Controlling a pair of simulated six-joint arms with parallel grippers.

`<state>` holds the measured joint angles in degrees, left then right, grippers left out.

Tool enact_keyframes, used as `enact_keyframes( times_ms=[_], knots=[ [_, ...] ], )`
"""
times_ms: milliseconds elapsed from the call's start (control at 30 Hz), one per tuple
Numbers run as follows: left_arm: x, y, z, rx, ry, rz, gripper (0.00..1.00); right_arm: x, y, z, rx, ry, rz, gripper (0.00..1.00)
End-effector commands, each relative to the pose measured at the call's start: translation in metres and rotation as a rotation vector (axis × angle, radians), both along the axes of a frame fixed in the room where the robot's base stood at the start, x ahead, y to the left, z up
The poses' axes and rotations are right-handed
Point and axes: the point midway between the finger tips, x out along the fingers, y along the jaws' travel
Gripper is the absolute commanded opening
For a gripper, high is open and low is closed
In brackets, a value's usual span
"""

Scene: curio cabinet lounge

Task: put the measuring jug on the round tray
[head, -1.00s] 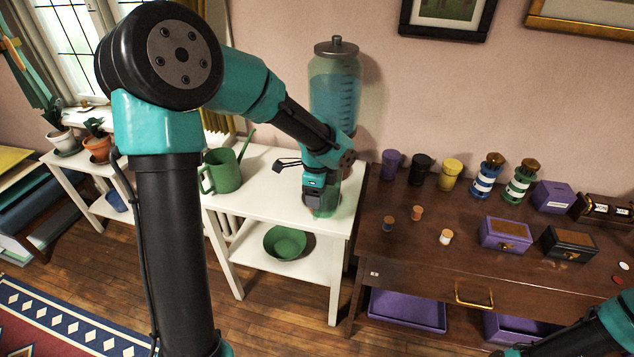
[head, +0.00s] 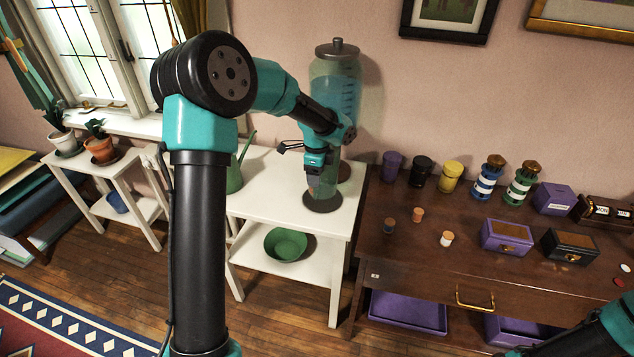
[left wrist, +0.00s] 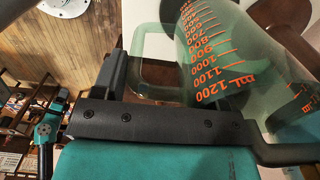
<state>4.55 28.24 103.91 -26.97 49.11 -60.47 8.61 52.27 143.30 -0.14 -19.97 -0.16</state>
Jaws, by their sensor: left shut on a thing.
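The measuring jug (left wrist: 235,70) is clear, green-tinted, with orange volume marks up to 1200 mL, and fills the upper right of the left wrist view. In the head view the jug (head: 328,183) shows faintly below my left gripper (head: 317,168). My left gripper is shut on the jug. The round tray (head: 320,203) is dark and lies on the white table near its right edge. The jug overlaps the tray's back part in the head view; I cannot tell whether they touch. My right gripper is out of view.
A tall lidded dispenser (head: 337,85) stands close behind on the white table (head: 270,195). A green watering can (head: 236,178) is partly hidden by my left arm. The brown desk (head: 430,240) at right holds several cups, jars and boxes. A green bowl (head: 286,243) sits on the lower shelf.

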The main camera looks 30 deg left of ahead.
Motion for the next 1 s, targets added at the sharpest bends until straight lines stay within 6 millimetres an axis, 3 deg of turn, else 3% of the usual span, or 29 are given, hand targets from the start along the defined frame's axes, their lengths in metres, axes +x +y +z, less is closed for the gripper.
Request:
enact_keyframes(
  times_ms=[233, 667, 700, 933, 1000],
  knots=[
    [0.0, 0.0, -0.032, 0.001, 0.001, 0.0, 0.14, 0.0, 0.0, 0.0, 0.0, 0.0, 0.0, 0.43],
    [0.0, 0.0, -0.037, 0.0, -0.001, 0.0, 0.14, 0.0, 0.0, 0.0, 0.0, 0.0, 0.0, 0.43],
    [0.0, 0.0, -0.038, 0.0, 0.001, 0.0, 0.68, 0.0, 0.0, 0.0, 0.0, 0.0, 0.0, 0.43],
    [0.0, 0.0, -0.038, 0.0, 0.0, 0.0, 0.9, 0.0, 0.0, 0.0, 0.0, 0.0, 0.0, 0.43],
    [0.0, 0.0, -0.038, 0.0, 0.0, 0.0, 0.92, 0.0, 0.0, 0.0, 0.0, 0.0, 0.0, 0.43]
  ],
)
